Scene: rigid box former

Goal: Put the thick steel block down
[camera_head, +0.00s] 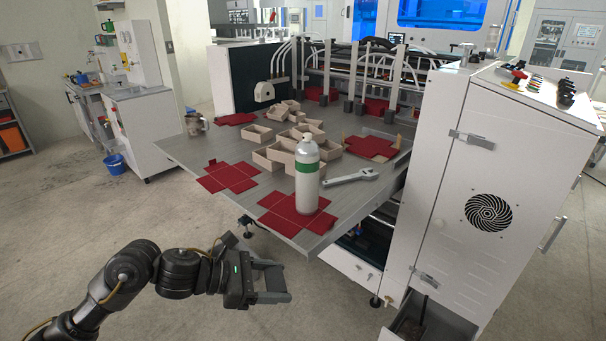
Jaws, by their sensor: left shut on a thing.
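My left gripper (277,282) is in front of and below the table's near edge, over the open floor. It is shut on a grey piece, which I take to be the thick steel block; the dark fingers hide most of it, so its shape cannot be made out. The gripper and what it holds are clear of the grey table (190,150). My right gripper is out of view.
An open drawer (437,322) juts from the white cabinet (500,190). The table's front left corner is bare.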

